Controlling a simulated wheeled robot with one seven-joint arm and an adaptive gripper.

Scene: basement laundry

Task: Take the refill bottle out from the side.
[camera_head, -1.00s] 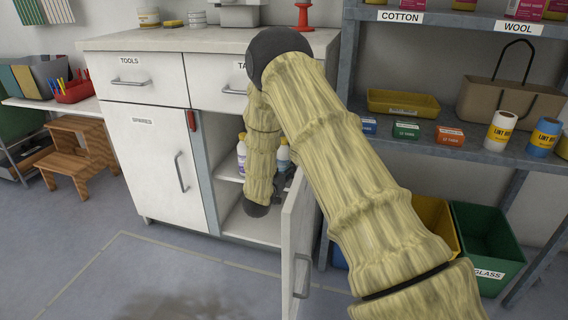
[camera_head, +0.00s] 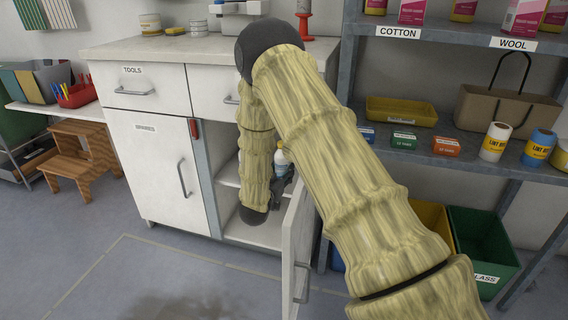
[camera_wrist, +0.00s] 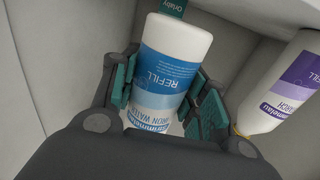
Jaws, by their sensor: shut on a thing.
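The refill bottle (camera_wrist: 168,65) is white with a blue label reading "REFILL" and "IRON WATER". In the wrist view it stands between the teal pads of my gripper (camera_wrist: 163,98), which is shut on it. In the head view the bottle (camera_head: 281,160) shows beside my forearm, in the cabinet opening just behind the open door. My gripper (camera_head: 283,186) is partly hidden there by my arm and the door edge. A second white bottle with a purple starch label (camera_wrist: 285,85) is close to the right of my gripper in the wrist view.
The open cabinet door (camera_head: 298,240) stands out at the right of the opening. The cabinet's left post (camera_head: 205,185) bounds the other side. A grey shelf unit (camera_head: 440,160) with boxes and rolls stands right of the door. The floor in front is clear.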

